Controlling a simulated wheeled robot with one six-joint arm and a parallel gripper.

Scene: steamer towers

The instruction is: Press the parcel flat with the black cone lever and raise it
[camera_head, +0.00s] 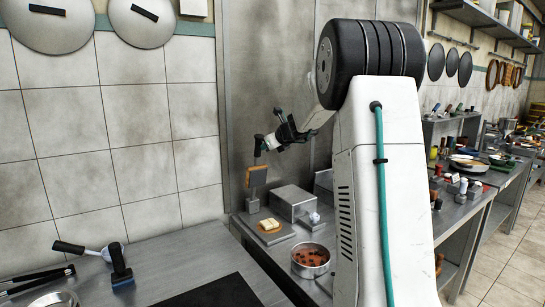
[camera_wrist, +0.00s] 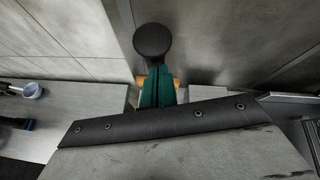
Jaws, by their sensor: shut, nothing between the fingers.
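The press stands at the back of the steel counter, with its black lever (camera_head: 259,144) at the top and an orange-edged plate (camera_head: 257,178) below. In the wrist view the lever's round black end (camera_wrist: 152,41) shows just past my shut green fingers (camera_wrist: 157,86). I cannot tell whether they touch it. Orange edges show on both sides of the fingers. The parcel is hidden there.
A metal box (camera_head: 292,203) stands right of the parcel. A pot (camera_head: 311,260) of reddish food is nearer, by my body. A black-handled tool (camera_head: 120,265) and tongs (camera_head: 38,278) lie on the left counter. A tiled wall stands close behind.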

